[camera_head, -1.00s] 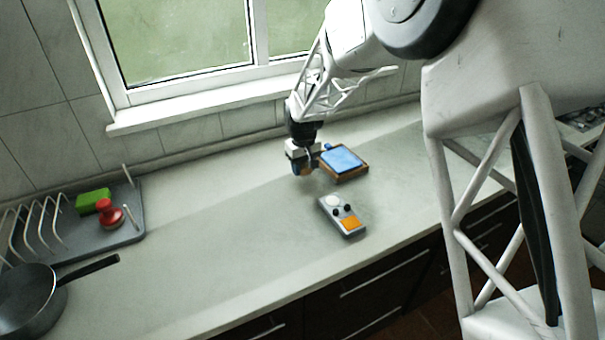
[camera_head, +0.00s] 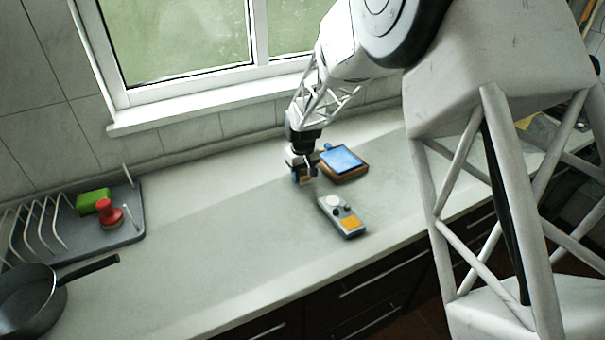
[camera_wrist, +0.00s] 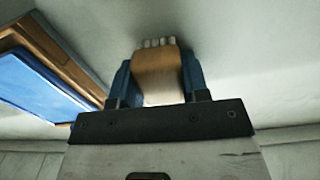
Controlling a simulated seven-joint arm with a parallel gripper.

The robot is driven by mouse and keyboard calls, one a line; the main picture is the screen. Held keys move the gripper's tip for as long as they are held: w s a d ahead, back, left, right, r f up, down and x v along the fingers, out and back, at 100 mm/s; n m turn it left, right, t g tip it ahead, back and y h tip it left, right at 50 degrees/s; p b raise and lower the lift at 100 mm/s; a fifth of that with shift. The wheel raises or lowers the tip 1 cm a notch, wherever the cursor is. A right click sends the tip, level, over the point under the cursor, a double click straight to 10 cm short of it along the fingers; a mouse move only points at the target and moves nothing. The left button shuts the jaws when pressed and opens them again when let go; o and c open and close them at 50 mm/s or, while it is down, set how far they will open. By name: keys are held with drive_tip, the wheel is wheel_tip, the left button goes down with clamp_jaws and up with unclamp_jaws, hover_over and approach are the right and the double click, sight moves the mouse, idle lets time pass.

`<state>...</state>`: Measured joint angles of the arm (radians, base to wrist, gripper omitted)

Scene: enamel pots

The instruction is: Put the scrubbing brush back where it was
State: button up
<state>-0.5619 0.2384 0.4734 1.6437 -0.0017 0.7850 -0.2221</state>
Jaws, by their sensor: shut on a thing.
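The scrubbing brush has a tan wooden body (camera_wrist: 157,80) with a row of white bristle tips showing at its far end. My gripper (camera_head: 303,176) is shut on it. In the wrist view the blue fingers of my gripper (camera_wrist: 158,82) press on both sides of the wood. In the head view the brush is mostly hidden by the fingers, with only a small tan patch showing. It is over the counter, left of the blue-topped wooden board. I cannot tell whether the bristles touch the counter.
The wooden board with a blue top (camera_head: 343,160) is close on the right. A grey device with an orange panel (camera_head: 342,216) lies in front. A grey drying rack (camera_head: 118,238) at left holds a green sponge (camera_head: 93,201) and a red knobbed object (camera_head: 109,215). A dark pan (camera_head: 32,300) is nearby. The counter between is clear.

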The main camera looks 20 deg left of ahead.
sight(303, 171)
drive_tip(key=shift+f, duration=0.1)
drive_tip(key=o, duration=1)
drive_tip(key=shift+o, duration=0.2)
wheel_tip(303, 171, up, 12)
idle(0.7)
idle(0.3)
